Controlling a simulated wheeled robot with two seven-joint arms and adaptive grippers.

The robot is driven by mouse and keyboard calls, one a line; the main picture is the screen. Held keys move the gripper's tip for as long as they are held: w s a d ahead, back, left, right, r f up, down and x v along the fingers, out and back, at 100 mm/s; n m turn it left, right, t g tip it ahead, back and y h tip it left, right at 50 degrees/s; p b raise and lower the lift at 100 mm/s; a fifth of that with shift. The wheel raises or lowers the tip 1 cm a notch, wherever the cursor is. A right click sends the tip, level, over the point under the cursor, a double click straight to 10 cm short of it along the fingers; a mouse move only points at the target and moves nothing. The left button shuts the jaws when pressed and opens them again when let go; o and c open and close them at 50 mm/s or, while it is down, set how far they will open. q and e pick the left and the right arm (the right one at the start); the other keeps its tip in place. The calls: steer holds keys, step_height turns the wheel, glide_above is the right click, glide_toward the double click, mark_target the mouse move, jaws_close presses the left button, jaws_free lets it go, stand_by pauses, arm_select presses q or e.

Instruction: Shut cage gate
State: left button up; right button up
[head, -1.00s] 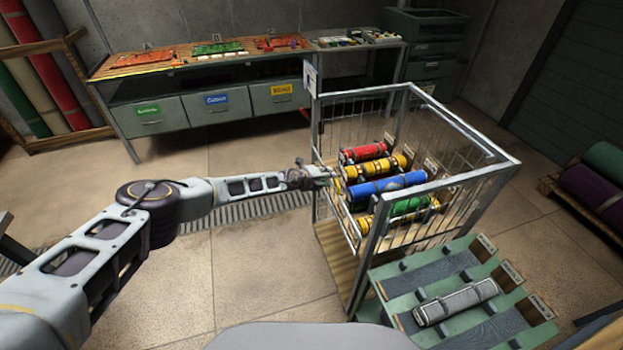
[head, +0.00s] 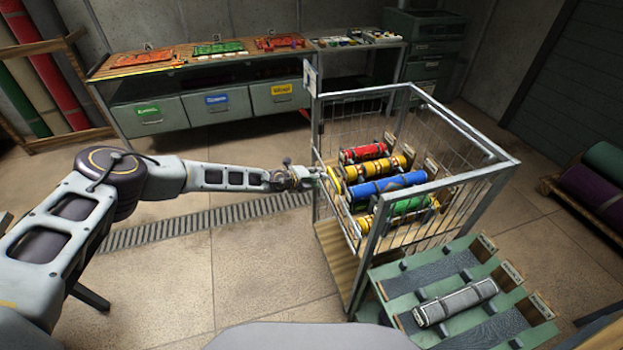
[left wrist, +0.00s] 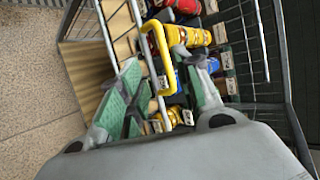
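The wire cage (head: 440,105) stands right of centre in the head view, with grey posts and mesh. A low wire panel (head: 342,218), seemingly the gate, runs along its left side. A yellow handle (head: 335,181) shows at that panel; in the left wrist view the yellow handle (left wrist: 167,75) is a bent bar. My left gripper (head: 314,178) is at the panel from the outside. In the left wrist view its green-padded fingers (left wrist: 164,88) are spread apart, with the handle between or just beyond them. Contact cannot be told. My right gripper is not in view.
Red, yellow, blue and green rolls (head: 388,186) lie inside the cage. A green rack (head: 405,290) with a grey roll (head: 457,301) stands close in front. A workbench with drawers (head: 215,108) is behind. The floor (head: 230,265) left of the cage is clear.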

arm_select(q)
steer(key=shift+v, duration=1.1)
steer(key=shift+a, duration=0.15)
steer(key=shift+f, duration=0.1)
